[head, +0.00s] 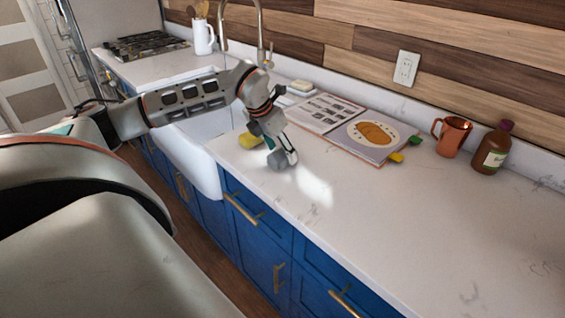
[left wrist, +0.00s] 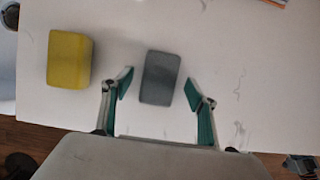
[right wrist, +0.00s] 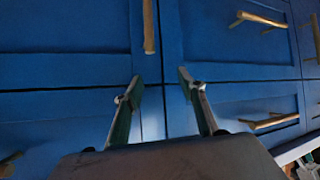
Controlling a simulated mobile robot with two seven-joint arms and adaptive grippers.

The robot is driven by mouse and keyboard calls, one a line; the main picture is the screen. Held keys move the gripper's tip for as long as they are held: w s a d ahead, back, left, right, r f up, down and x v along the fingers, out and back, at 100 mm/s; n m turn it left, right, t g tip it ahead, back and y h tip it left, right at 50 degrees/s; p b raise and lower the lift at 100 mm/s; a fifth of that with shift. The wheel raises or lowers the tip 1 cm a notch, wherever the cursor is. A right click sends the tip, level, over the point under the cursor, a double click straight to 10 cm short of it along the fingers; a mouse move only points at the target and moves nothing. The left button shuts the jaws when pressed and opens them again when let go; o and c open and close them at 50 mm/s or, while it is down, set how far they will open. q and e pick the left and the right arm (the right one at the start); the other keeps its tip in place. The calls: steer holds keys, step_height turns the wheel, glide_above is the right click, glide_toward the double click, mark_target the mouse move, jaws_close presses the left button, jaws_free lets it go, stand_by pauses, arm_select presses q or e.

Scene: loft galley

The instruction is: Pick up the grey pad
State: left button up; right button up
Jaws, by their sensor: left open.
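The grey pad (left wrist: 160,78) is a small rounded block lying on the white counter near its front edge. In the left wrist view it sits just ahead of and between the fingertips of my left gripper (left wrist: 158,88), which is open and empty. In the head view the pad (head: 279,160) is partly hidden under my left gripper (head: 284,154), beside the sink. My right gripper (right wrist: 158,85) is open and empty, in front of the blue cabinet fronts, below the counter.
A yellow block (left wrist: 70,60) lies left of the grey pad; it also shows in the head view (head: 249,140). An open book (head: 372,136) lies behind. A copper mug (head: 452,136) and a brown bottle (head: 492,150) stand at right. Brass handles (right wrist: 262,19) jut from the cabinets.

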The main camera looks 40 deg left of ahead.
arm_select(q)
steer(key=shift+b+x, duration=0.4)
steer(key=shift+x, duration=0.7)
steer(key=shift+r, duration=0.1)
arm_select(e)
steer(key=shift+d+f, duration=0.2)
steer(key=shift+f, duration=0.8)
steer(key=shift+s, duration=0.1)
arm_select(q)
steer(key=shift+f, duration=0.25)
steer(key=c, duration=1)
